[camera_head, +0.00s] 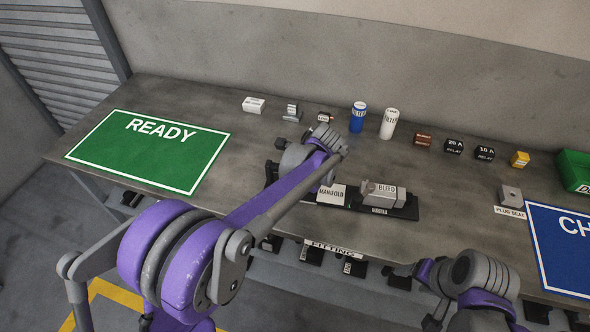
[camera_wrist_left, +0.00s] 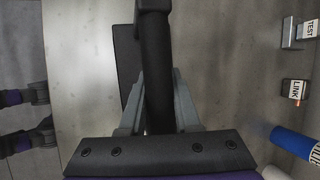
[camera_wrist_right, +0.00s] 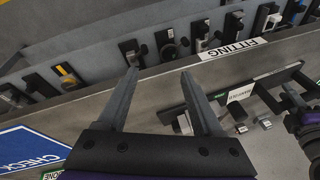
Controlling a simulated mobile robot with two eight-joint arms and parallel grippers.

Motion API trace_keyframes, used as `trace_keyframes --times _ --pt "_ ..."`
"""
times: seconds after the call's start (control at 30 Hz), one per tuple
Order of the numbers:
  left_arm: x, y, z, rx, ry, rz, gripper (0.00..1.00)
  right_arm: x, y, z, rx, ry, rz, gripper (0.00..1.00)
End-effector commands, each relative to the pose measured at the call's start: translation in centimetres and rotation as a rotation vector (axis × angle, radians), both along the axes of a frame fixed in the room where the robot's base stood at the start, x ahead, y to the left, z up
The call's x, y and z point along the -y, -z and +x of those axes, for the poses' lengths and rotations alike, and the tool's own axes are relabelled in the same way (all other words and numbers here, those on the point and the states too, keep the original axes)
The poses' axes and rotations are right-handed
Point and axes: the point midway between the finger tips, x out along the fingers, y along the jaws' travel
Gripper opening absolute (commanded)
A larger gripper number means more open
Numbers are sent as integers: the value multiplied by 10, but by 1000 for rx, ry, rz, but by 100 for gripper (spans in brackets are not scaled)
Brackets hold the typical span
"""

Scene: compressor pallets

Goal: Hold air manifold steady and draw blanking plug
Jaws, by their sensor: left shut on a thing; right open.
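The air manifold (camera_head: 331,194), labelled MANIFOLD, lies on a black base at the middle of the bench. A grey block marked BLEED (camera_head: 385,196) stands at its right, with a small grey knob (camera_head: 368,187) at its left end. I cannot tell whether this knob is the blanking plug. My left gripper (camera_wrist_left: 159,75) is shut around a black bar (camera_wrist_left: 155,60), apparently part of the manifold; in the head view my arm hides the grip. My right gripper (camera_wrist_right: 158,75) is open and empty over the bench's front edge, with the manifold label (camera_wrist_right: 240,93) to its right.
A grey block labelled PLUG SEAT (camera_head: 510,194) sits right, beside the blue CHECK mat (camera_head: 560,250). The green READY mat (camera_head: 150,150) is at left. A blue can (camera_head: 358,117), a white can (camera_head: 389,124) and small blocks line the back. Several fittings hang below the front edge.

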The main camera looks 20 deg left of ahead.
Motion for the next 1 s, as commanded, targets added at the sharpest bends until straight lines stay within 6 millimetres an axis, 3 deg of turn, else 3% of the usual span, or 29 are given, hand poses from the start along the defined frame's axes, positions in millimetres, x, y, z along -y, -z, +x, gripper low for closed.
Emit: trace_keyframes --times 0.03,0.23,0.57,0.8,1.0 --pt "0 2 -1 -4 -1 -2 0 -1 -5 16 -36 52 47 68" --pt "0 2 -1 -3 -1 -2 0 -5 -19 68 -186 250 240 68" --pt "0 2 -1 -3 -1 -2 0 2 -26 154 -453 521 537 68" --pt "0 2 -1 -2 -1 -3 0 23 -18 209 -662 670 731 68" --pt "0 2 -1 -2 -1 -3 0 51 -4 243 -841 755 872 68"
